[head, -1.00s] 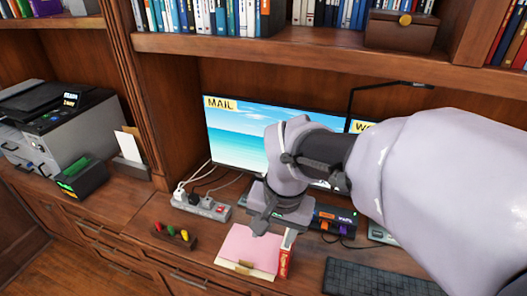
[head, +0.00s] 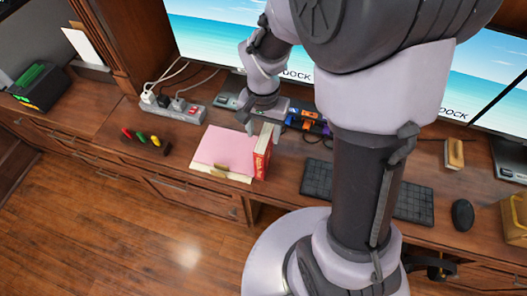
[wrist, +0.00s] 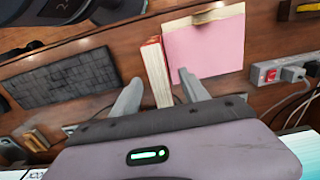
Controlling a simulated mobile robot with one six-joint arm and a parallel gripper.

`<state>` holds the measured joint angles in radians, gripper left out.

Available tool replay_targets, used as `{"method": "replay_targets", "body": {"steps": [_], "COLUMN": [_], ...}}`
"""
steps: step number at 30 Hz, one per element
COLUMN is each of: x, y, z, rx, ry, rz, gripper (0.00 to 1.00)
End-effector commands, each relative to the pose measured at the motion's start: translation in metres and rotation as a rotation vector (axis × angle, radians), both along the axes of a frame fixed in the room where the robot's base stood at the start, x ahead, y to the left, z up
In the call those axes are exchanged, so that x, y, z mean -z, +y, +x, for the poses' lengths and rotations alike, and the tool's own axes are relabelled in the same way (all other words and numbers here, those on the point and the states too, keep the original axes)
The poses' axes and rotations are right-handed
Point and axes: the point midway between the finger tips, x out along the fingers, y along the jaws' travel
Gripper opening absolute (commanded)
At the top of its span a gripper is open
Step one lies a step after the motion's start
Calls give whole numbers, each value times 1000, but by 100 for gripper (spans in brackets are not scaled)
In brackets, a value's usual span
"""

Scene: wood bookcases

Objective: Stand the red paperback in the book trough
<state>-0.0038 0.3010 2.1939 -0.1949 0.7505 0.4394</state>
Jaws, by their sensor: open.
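The red paperback (head: 261,158) stands upright on the desk at the right edge of a pink folder, spine toward the front. In the wrist view its cream page edges and red cover (wrist: 156,70) show. My gripper (head: 262,127) is open at the back end of the book. In the wrist view its two fingers (wrist: 160,86) appear on either side of the book's near end, with gaps visible. I cannot tell how far down they reach. No book trough can be made out for certain; a tan box (head: 515,215) is cut off at the right edge.
The pink folder (head: 225,148) lies flat left of the book. A keyboard (head: 317,178) is to the right, partly behind my arm. A power strip (head: 180,108), a pen holder (head: 147,141) and a mouse (head: 462,214) are also on the desk. Monitors stand behind.

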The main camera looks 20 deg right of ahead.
Motion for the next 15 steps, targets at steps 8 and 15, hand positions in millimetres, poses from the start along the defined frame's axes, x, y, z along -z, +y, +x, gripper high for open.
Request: {"method": "replay_targets", "body": {"steps": [8,15], "x": [34,33], "y": [-2,-2], "z": [0,0], "rx": [0,0], "ry": [0,1], "rz": [0,1], "gripper": [53,21]}}
